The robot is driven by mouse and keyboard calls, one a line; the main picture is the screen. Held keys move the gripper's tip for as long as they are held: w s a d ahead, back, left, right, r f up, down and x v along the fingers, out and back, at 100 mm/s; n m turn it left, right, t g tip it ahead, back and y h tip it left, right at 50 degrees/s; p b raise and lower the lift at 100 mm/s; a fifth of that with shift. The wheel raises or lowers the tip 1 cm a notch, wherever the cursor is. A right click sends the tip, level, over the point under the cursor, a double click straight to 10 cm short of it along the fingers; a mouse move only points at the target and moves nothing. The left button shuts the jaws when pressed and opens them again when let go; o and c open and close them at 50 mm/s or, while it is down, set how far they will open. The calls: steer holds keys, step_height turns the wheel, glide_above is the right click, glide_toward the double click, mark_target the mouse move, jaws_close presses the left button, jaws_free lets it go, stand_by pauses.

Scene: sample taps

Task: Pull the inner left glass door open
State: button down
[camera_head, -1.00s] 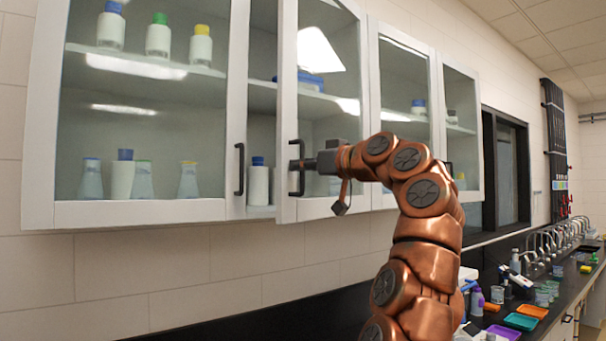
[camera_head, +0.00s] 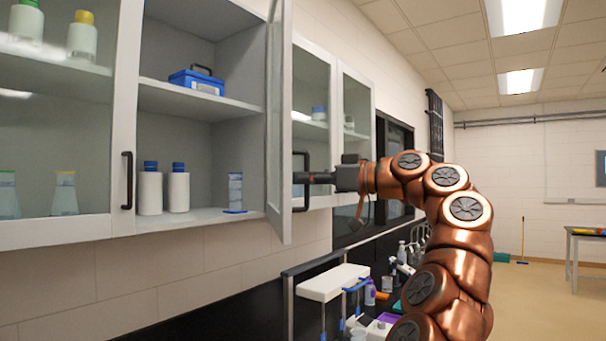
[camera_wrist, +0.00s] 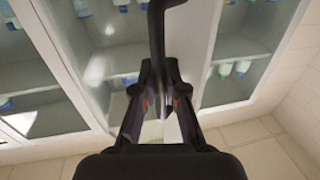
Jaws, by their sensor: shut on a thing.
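The inner left glass door (camera_head: 280,110) stands swung far out from the wall cabinet and is seen nearly edge-on in the head view. Its black bar handle (camera_head: 307,160) is on the face turned to the right. My gripper (camera_head: 305,178) is shut on this handle, reaching it from the right. In the wrist view my gripper (camera_wrist: 158,80) has its fingers around the black handle (camera_wrist: 157,35), which runs upward in the picture. The open compartment shows a blue box (camera_head: 196,82) on the upper shelf and white blue-capped bottles (camera_head: 150,188) below.
The closed glass door on the left has its own black handle (camera_head: 127,180). More closed glass doors (camera_head: 312,120) stand beyond the open one. Below is a dark counter with a white stand (camera_head: 332,282), bottles and trays. Open floor lies at the right.

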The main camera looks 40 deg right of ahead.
steer(key=shift+s+d, duration=0.1)
steer(key=shift+d, duration=0.05)
steer(key=c, duration=1.2)
jaws_free()
steer(key=v, duration=1.2)
